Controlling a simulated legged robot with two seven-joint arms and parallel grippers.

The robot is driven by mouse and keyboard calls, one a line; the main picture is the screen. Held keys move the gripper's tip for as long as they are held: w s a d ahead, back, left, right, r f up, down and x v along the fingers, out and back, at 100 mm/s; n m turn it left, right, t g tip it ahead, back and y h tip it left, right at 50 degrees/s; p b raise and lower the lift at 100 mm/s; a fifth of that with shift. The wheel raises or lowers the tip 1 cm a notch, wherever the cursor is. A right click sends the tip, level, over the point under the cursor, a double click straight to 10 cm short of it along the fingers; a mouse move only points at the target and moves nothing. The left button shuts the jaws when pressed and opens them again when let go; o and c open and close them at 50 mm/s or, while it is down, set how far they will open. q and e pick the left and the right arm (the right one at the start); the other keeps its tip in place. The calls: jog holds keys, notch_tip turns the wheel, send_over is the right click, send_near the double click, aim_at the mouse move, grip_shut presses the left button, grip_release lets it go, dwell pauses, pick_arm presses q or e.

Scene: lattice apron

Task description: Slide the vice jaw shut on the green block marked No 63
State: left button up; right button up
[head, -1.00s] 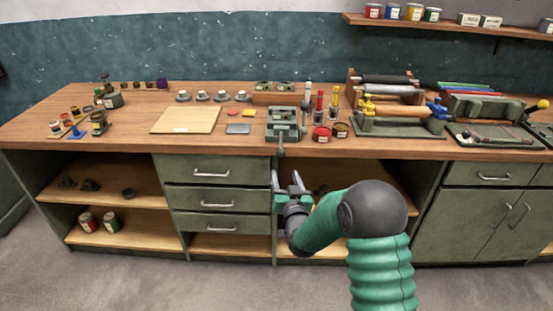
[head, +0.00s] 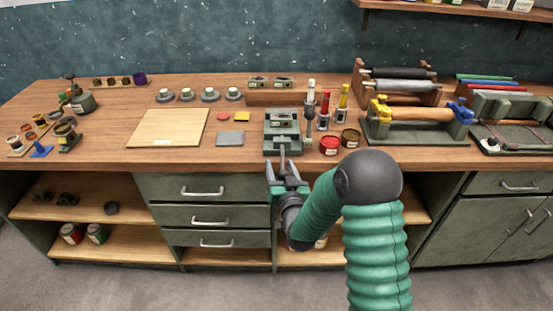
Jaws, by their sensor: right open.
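The grey-green vice (head: 283,145) stands at the front of the bench, left of the red and dark cans. A greenish block (head: 283,117) seems to sit between its jaws; its mark is too small to read. The vice's handle end (head: 283,154) points toward me at the bench edge. My right gripper (head: 284,167) is open and empty, just in front of the bench edge. Its fingers straddle the handle's line in the picture; I cannot tell if they touch it. My left gripper is out of view.
Two similar green blocks (head: 258,83) sit behind the vice on a wooden riser (head: 275,99). A red can (head: 329,145) and several upright tools (head: 325,108) stand close on the right. A grey plate (head: 230,138) and a wooden board (head: 168,128) lie left.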

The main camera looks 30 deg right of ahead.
jog(key=shift+s+d+r, duration=0.15)
jog(key=shift+s+r, duration=0.05)
jog(key=shift+s, duration=0.1)
jog(key=shift+r, duration=0.1)
jog(key=shift+c, duration=0.7)
jog(key=shift+w+a, duration=0.1)
jog(key=shift+a, duration=0.3)
jog(key=c, duration=0.5)
jog(key=shift+d, duration=0.15)
grip_shut()
jog(key=shift+f, duration=0.2)
